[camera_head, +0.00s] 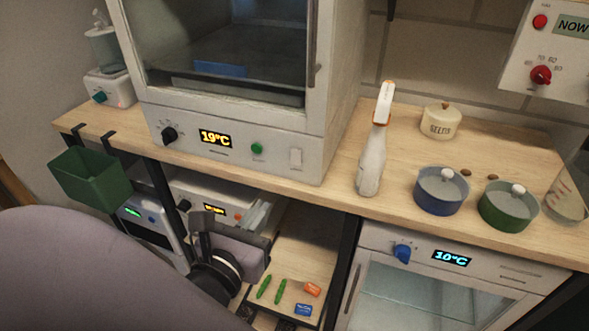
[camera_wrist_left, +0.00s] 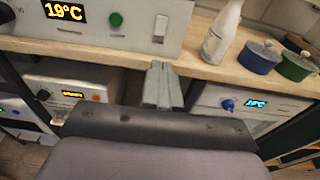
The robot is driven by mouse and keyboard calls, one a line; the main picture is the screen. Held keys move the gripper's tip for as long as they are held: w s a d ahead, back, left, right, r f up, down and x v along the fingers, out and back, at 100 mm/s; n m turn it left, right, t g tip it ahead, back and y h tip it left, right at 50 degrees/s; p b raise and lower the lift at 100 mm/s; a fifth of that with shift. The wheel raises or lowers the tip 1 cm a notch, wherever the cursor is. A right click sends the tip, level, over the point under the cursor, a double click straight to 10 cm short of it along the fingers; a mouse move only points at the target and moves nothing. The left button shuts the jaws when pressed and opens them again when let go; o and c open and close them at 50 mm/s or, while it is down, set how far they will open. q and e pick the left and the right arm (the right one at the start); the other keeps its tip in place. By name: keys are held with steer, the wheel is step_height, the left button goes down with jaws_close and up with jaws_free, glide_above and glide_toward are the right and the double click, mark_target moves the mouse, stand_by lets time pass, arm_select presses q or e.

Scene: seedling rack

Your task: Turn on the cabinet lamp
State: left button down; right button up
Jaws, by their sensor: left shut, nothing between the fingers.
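The cabinet (camera_head: 233,170) stands on the wooden bench, with a dark interior behind its glass. Its front panel has a black knob (camera_head: 169,135), an orange 19°C display (camera_head: 215,139), a green button (camera_head: 257,148) and a white rocker switch (camera_head: 296,157). The rocker also shows in the left wrist view (camera_wrist_left: 160,28), with the green button (camera_wrist_left: 116,19) to its left. My left gripper (camera_head: 260,214) is shut and empty, below the bench edge and below the panel. In the left wrist view its fingertips (camera_wrist_left: 159,68) are below the rocker, apart from it. My right gripper is not in view.
A white spray bottle (camera_head: 373,150) stands right of the cabinet. A blue pot (camera_head: 441,195), a green pot (camera_head: 508,208) and a seeds jar (camera_head: 440,121) are farther right. A green bin (camera_head: 90,181) hangs at the left edge. A lower shelf (camera_head: 290,268) holds small items.

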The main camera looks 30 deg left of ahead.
arm_select(q)
steer(key=p, duration=0.1)
glide_toward(295, 163)
steer(key=x, duration=0.7)
stand_by(0.4)
